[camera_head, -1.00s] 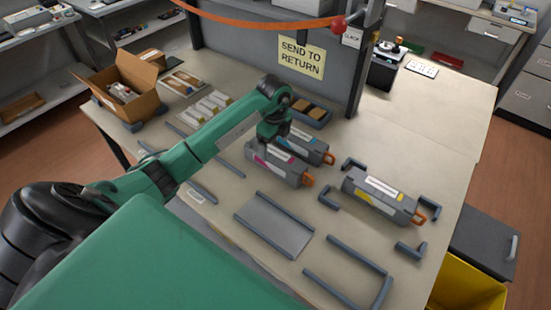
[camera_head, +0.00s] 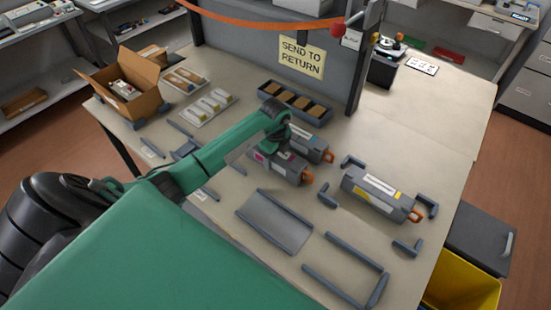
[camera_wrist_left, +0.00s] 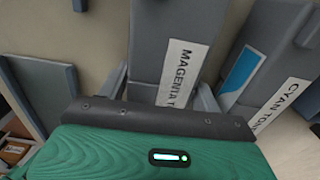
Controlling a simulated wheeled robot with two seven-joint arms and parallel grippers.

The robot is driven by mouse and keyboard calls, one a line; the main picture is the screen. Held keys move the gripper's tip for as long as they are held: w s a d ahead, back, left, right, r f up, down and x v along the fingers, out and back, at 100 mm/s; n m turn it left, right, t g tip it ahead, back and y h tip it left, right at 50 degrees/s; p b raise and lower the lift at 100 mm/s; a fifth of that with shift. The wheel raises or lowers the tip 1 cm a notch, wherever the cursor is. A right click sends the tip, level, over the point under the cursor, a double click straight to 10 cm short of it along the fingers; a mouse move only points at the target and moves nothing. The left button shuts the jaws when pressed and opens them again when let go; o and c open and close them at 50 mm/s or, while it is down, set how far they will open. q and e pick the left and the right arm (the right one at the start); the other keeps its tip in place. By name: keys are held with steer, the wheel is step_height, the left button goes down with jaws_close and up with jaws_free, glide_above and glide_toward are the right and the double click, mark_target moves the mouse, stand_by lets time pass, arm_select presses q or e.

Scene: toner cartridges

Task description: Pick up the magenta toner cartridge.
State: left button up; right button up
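The magenta toner cartridge (camera_head: 285,171) lies on the table, a grey block with an orange handle at its right end. In the left wrist view its "MAGENTA" label (camera_wrist_left: 176,72) shows between my fingers. My left gripper (camera_head: 268,156) is down at the cartridge's left part. In the wrist view its fingers (camera_wrist_left: 162,90) stand on either side of the cartridge, with what looks like a narrow gap on each side, so it looks open. Its fingertips are hard to see in the head view. My right gripper is not in view.
The cyan toner cartridge (camera_head: 316,149) lies close behind the magenta one, and its label shows in the wrist view (camera_wrist_left: 285,104). The yellow cartridge (camera_head: 380,193) lies to the right between grey corner brackets. A grey tray (camera_head: 272,224) is in front. A divided bin (camera_head: 296,103) stands behind.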

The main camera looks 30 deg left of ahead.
arm_select(q)
steer(key=shift+r, duration=0.1)
steer(key=c, duration=1)
